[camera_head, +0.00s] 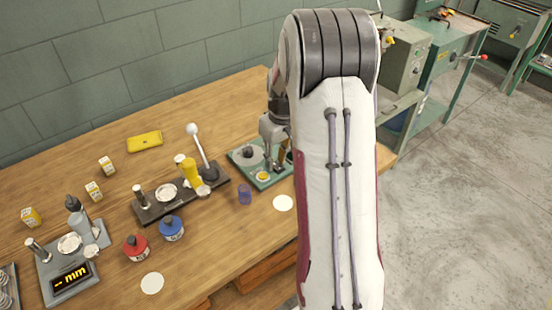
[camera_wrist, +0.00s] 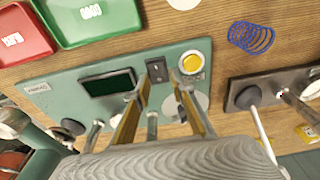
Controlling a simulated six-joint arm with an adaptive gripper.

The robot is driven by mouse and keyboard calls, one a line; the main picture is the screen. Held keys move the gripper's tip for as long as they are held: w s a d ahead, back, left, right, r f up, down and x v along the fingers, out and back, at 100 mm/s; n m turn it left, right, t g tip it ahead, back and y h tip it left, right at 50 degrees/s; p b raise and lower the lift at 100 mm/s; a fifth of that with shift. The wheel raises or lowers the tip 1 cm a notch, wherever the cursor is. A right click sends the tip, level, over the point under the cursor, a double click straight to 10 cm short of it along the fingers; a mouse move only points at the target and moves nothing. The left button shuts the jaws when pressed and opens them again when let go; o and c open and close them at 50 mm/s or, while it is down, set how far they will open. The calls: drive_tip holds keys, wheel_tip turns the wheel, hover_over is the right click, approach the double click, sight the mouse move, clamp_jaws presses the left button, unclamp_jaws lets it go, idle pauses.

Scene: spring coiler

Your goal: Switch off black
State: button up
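A green machine panel (camera_wrist: 50,112) fills the middle of the wrist view, and its left part shows in the head view (camera_head: 240,157). It carries a small black switch (camera_wrist: 156,68), a dark screen (camera_wrist: 108,84) and a round yellow button (camera_wrist: 192,62). The switch's on or off position cannot be told. My gripper (camera_wrist: 159,76) points down over the panel, with its two fingers apart and nothing between them. In the wrist view the switch appears between the fingertips, beside the yellow button; contact cannot be told. In the head view my gripper (camera_head: 276,168) is partly hidden by my arm.
A blue spring (camera_wrist: 250,38) lies on the wooden table near a dark lever device (camera_head: 150,208). Red (camera_wrist: 22,35) and green (camera_wrist: 95,15) trays stand beside the panel.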

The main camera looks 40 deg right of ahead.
sight(278, 169)
drive_tip(key=shift+d+r, duration=0.1)
drive_tip(key=shift+r, duration=0.05)
wheel_tip(278, 169, up, 7)
drive_tip(key=s, duration=0.1)
idle(0.6)
drive_tip(key=shift+m, duration=0.3)
idle(0.4)
drive_tip(key=shift+s+a, duration=0.2)
drive_tip(key=shift+s, duration=0.1)
drive_tip(key=shift+s+a+f+m+g, duration=0.15)
drive_tip(key=shift+s+a+f+m, duration=0.2)
drive_tip(key=shift+s, duration=0.25)
drive_tip(key=shift+s+a+f+m+g, duration=0.15)
drive_tip(key=shift+s+a+f+m, duration=0.15)
drive_tip(key=shift+s, duration=0.3)
drive_tip(key=s+a+r+t, duration=0.1)
drive_tip(key=s+a+r, duration=0.3)
drive_tip(key=s+a, duration=0.3)
drive_tip(key=s+a+r+n+t, duration=0.1)
drive_tip(key=s+a+r+t, duration=0.1)
drive_tip(key=s+a+r, duration=0.3)
drive_tip(key=s+a+r+n+t, duration=0.1)
drive_tip(key=s+a+r, duration=0.4)
drive_tip(key=s+a, duration=0.3)
drive_tip(key=a, duration=0.3)
drive_tip(key=shift+s+a+t, duration=0.25)
drive_tip(key=shift+s+t, duration=0.05)
drive_tip(key=shift+s, duration=0.05)
